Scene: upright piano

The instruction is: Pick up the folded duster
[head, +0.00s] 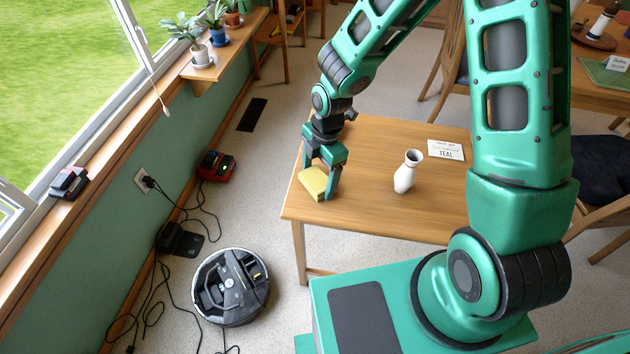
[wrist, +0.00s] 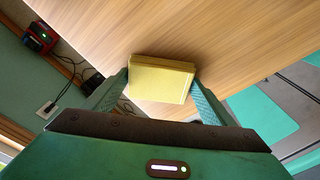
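The folded duster (head: 313,183) is a yellow, block-like pad at the left end of the wooden table in the head view. My gripper (head: 317,179) is low over the table, with one finger on either side of the duster. In the wrist view the duster (wrist: 161,80) fills the space between the fingertips of my gripper (wrist: 160,86), slightly turned. Its side edges lie at or very near both fingers. I cannot tell whether the fingers press on it. The duster looks to be at table height; its underside is hidden.
A robot vacuum (head: 231,286), a red charger (head: 216,166) and cables lie on the floor at left. Tabletop between duster and vase is clear.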

